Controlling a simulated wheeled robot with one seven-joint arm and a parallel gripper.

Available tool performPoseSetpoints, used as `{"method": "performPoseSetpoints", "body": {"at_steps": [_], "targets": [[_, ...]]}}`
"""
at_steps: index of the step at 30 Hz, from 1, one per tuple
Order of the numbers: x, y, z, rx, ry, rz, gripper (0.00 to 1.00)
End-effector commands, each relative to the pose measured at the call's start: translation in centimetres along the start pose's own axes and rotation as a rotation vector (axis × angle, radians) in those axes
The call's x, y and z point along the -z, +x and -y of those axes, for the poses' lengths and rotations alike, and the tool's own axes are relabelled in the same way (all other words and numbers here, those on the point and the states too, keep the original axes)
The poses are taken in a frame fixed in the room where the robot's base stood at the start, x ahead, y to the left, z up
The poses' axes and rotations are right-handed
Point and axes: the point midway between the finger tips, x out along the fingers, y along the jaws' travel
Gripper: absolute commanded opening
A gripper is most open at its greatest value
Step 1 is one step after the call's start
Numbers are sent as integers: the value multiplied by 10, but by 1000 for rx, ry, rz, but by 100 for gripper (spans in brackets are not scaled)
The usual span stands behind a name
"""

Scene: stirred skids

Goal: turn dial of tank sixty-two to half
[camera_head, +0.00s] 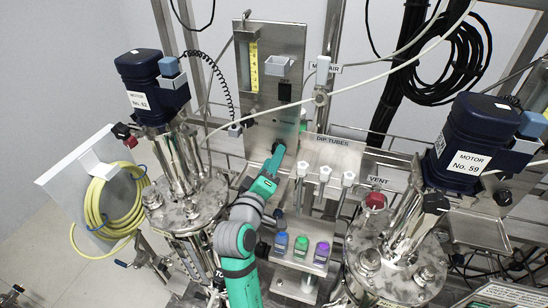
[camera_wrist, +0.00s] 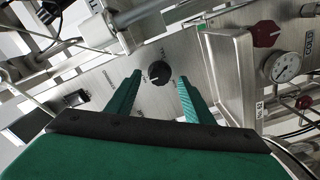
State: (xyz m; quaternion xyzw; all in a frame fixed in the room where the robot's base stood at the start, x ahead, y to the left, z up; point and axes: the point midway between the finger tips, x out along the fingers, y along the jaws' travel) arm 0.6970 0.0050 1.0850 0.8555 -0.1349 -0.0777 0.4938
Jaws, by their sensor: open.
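A round black dial (camera_wrist: 159,73) with a pale pointer mark sits on a steel panel in the wrist view. Small lettering stands around it, too blurred for me to tell which setting it points to. My gripper (camera_wrist: 158,80) is open, with one green finger on each side of the dial in the picture. I see no contact with it.
The right tank (camera_head: 398,262) carries a motor (camera_head: 470,143) marked No. 59. White dip-tube handles (camera_head: 325,174) and capped bottles (camera_head: 301,246) stand right of my arm. In the wrist view, a red knob (camera_wrist: 267,33) and a gauge (camera_wrist: 283,67) sit at the right.

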Motion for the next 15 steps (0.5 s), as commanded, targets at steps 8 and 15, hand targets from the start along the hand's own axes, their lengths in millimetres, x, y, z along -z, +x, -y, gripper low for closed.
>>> {"method": "performPoseSetpoints", "body": {"at_steps": [8, 15], "targets": [[1, -53, 1, 2, -1, -2, 47], [1, -85, 0, 0, 0, -2, 47]]}}
